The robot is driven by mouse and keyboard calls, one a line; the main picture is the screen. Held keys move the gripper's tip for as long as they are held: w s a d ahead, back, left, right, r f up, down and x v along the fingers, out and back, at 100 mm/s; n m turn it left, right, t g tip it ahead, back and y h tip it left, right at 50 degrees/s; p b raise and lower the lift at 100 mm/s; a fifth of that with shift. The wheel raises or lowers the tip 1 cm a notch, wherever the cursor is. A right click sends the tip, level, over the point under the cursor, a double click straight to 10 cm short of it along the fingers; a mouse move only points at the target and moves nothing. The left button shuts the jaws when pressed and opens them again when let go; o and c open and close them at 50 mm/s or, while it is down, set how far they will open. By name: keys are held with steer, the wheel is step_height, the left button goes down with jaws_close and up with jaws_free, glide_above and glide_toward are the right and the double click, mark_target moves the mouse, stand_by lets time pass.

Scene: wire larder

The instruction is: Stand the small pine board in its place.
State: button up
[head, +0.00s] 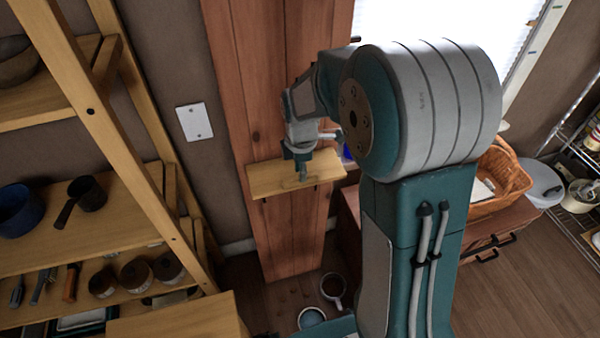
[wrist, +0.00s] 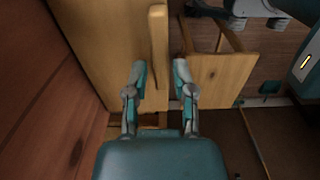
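The small pine board appears as a narrow pale piece (head: 297,184) at the front of a pale wooden ledge (head: 265,178) in the head view. In the wrist view it appears edge-on as an upright pale strip (wrist: 158,45). My gripper (head: 301,178) points down over the ledge, in front of reddish planks. In the wrist view my gripper's fingers (wrist: 160,70) lie on either side of the strip, with narrow gaps showing, so they look open around it. The board blends with the ledge, so I cannot tell whether it touches it.
A pine rack (head: 130,140) with pots, jars and utensils stands at the left. Two mugs, one of them dark (head: 333,287), are low down below the ledge. A wicker basket (head: 500,180) sits on a cabinet at the right. A pale wooden top (wrist: 220,75) lies lower down.

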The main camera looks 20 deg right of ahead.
steer(key=shift+r, duration=0.15)
steer(key=o, duration=0.6)
steer(key=shift+c, duration=0.2)
steer(key=shift+r, duration=0.1)
step_height(320, 180, up, 12)
steer(key=s+r+m+t, duration=0.1)
steer(key=s+m+t, duration=0.1)
steer(key=s+m, duration=0.7)
steer(key=s+r+m+t, duration=0.2)
steer(key=s+m+t, duration=0.1)
steer(key=s+m, duration=0.6)
steer(key=s, duration=0.2)
steer(key=shift+s+a+r, duration=0.15)
steer(key=shift+s+r, duration=0.15)
steer(key=shift+s, duration=0.05)
